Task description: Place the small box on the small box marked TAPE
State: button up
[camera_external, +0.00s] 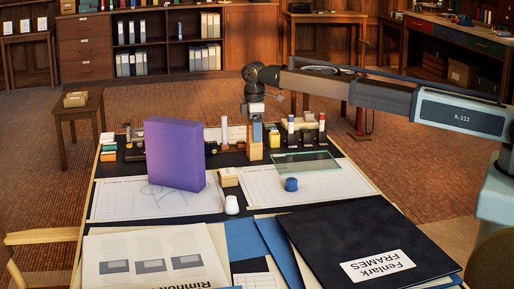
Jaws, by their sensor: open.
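A small cream-tan box (229,177) lies on the board between the two drawing sheets, right of the large purple box (176,154). Any lettering on it is too small to read, so I cannot tell which box is marked TAPE. My gripper (256,122) points down over the far middle of the board. A tan, upright block-like thing (256,150) shows directly under it; whether it stands between the fingers or behind them I cannot tell. The fingertips are too small to see clearly, but my gripper is open.
A glass plate (306,162) lies right of my gripper, near a blue round item (291,184) and a white one (232,205). Several bottles and small boxes line the far edge. A black Fenlark folder (365,235) covers the near right. A stool (78,113) holds another box (76,99).

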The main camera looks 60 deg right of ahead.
jog(key=shift+r, duration=0.1)
notch_tip(320, 180, up, 12)
jog(key=shift+r, duration=0.1)
dwell(0.6)
jog(key=shift+c, duration=0.2)
